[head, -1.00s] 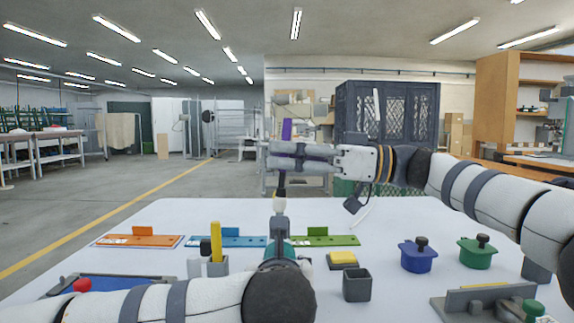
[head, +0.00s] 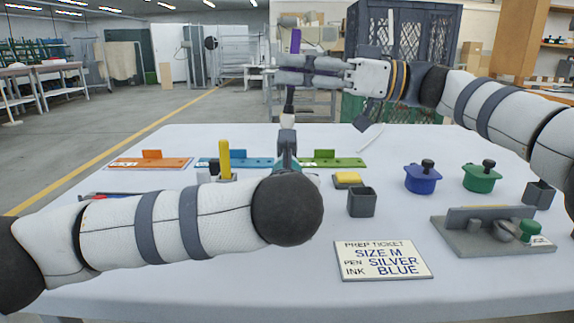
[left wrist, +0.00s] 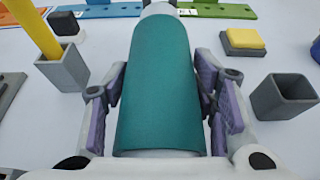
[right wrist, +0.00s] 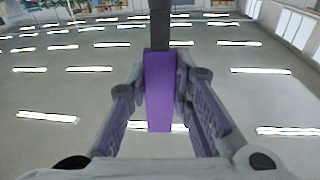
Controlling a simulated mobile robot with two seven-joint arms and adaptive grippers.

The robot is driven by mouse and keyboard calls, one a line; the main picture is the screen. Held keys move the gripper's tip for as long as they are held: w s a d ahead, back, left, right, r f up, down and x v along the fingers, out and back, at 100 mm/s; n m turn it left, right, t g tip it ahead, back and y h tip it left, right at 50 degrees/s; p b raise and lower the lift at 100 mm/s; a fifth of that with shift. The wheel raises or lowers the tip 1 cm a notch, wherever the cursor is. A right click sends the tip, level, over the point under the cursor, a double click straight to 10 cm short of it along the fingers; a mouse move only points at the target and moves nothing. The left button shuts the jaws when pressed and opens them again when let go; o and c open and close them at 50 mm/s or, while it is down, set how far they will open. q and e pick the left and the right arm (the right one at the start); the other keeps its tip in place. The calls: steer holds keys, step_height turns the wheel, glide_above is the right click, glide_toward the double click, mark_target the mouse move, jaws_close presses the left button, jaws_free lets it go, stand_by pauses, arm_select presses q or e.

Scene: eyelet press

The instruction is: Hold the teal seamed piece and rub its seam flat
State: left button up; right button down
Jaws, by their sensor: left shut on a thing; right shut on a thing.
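The teal seamed piece (left wrist: 155,85) is a smooth teal sleeve around a pale core, filling the middle of the left wrist view. My left gripper (left wrist: 160,95) is shut on it, with fingers along both sides. No seam line can be made out. In the head view my left forearm hides most of the piece. My right gripper (head: 290,70) is shut on a tool with a purple handle (head: 295,41), which also shows in the right wrist view (right wrist: 158,90). A dark shaft with a pale part beneath shows below that gripper; contact with the piece cannot be told.
Orange (head: 150,163), blue (head: 207,163) and green (head: 345,162) plates lie across the table. A yellow pad (head: 347,178), grey cup (head: 362,204), blue pot (head: 422,180), green pot (head: 481,178) and grey fixture (head: 480,235) stand right. A ticket (head: 383,260) reads SIZE M, PEN SILVER, INK BLUE.

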arm_select(q)
steer(key=o, duration=1.2)
